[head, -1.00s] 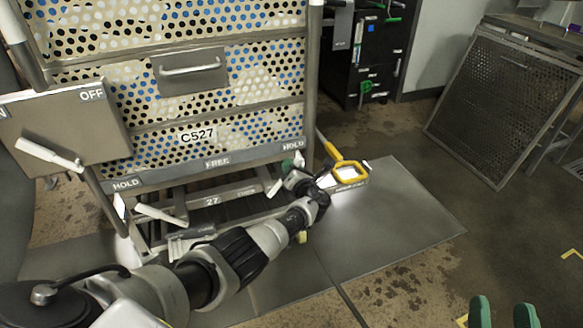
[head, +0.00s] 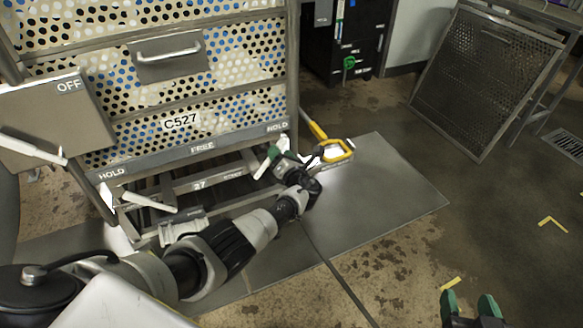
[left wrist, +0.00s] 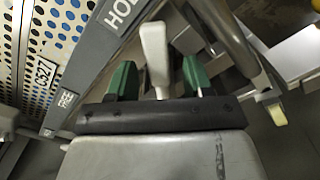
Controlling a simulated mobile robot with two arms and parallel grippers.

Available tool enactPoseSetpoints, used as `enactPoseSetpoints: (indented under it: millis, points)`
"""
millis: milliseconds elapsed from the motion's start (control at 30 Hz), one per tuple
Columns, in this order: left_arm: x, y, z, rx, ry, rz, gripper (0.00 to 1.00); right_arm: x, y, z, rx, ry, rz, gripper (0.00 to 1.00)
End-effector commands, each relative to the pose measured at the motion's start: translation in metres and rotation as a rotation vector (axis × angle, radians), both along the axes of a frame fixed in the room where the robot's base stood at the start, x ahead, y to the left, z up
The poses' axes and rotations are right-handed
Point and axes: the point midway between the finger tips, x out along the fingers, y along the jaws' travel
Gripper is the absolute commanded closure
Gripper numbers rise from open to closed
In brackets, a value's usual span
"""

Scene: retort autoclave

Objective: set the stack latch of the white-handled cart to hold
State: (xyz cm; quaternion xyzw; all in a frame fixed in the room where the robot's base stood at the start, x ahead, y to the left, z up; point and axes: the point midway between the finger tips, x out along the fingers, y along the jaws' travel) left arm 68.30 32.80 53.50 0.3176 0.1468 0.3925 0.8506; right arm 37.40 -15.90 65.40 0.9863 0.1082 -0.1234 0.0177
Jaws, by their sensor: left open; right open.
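The latch's label strip (head: 202,149) runs along the cart's lower front, reading HOLD at both ends and FREE in the middle. A white latch lever (head: 263,166) sits below its right part. In the left wrist view the lever (left wrist: 155,50) stands between the green fingertips of my left gripper (left wrist: 158,80), pointing toward the HOLD end, with gaps on both sides. In the head view my left gripper (head: 277,152) is open at the lever, partly hiding it. My right gripper (head: 472,308) is open and empty at the bottom right, far from the cart.
An OFF-marked box (head: 55,115) with a white lever (head: 30,147) juts out at left. Another white lever (head: 148,202) is low on the left. A yellow handle (head: 336,150) lies right of my left gripper.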

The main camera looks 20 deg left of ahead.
Motion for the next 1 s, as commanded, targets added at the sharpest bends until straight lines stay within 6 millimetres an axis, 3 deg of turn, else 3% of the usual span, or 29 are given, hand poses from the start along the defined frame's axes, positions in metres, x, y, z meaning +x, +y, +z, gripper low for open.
enactPoseSetpoints:
  millis: [300,600,800,1000]
  points:
    - [-0.021,-0.027,0.002,-0.001,0.001,-0.003,0.49,-0.034,-0.017,-0.04,-0.092,0.39,-0.028,0.45]
    - [-0.042,-0.05,0.001,0.0,0.002,-0.003,0.49,-0.077,-0.033,-0.064,-0.161,0.71,-0.05,0.45]
    - [-0.049,-0.059,0.0,0.0,0.002,-0.003,0.49,-0.093,-0.039,-0.07,-0.182,0.813,-0.058,0.45]
    - [-0.05,-0.06,-0.001,0.001,0.002,-0.002,0.49,-0.096,-0.04,-0.072,-0.187,0.833,-0.059,0.45]
